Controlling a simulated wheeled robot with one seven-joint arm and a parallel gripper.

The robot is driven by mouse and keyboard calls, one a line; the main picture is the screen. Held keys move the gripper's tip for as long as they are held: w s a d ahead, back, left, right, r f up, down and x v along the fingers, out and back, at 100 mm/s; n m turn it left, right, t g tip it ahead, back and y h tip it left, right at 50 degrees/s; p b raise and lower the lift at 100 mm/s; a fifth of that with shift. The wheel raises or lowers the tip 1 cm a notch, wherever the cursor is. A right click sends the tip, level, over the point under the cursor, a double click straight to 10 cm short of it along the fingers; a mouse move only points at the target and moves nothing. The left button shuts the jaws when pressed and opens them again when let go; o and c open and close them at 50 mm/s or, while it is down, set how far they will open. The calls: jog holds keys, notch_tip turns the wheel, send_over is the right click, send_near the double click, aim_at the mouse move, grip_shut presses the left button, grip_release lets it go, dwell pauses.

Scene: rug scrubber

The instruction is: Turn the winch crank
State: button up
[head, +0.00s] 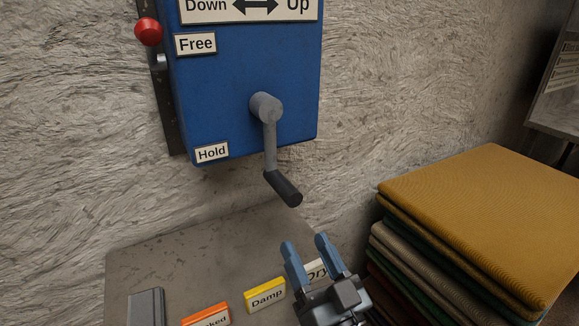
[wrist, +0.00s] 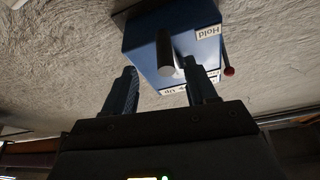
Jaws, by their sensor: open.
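The winch is a blue box (head: 225,85) on the wall, labelled "Down" and "Up" at the top, "Free" and "Hold" along its left side. Its grey crank (head: 269,140) hangs down from the hub and ends in a black handle (head: 284,189). A lever with a red knob (head: 148,32) is on the box's left, up beside "Free". My gripper (head: 306,244) is open and empty, below and slightly right of the handle, apart from it. In the wrist view the blue box (wrist: 144,58) and crank handle (wrist: 165,52) show beyond and between my open fingers (wrist: 163,88).
A stack of folded rugs (head: 480,215), mustard on top, stands at the right. A grey surface (head: 190,255) below the winch carries an orange sign (head: 206,315), a yellow "Damp" sign (head: 265,295), a "Dry" sign (head: 316,270) partly behind my gripper, and a grey block (head: 146,307).

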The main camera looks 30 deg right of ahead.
aim_at(278, 173)
jog(key=w+r+p, duration=0.1)
jog(key=w+r, duration=0.1)
jog(key=w, duration=0.1)
jog(key=w+r+p, duration=0.1)
jog(key=w+r, duration=0.1)
jog(key=w, duration=0.1)
jog(key=w+d+r+p, duration=0.1)
jog(key=w+r, duration=0.1)
jog(key=w, duration=0.1)
jog(key=shift+r, duration=0.1)
jog(key=shift+c, duration=0.4)
grip_shut()
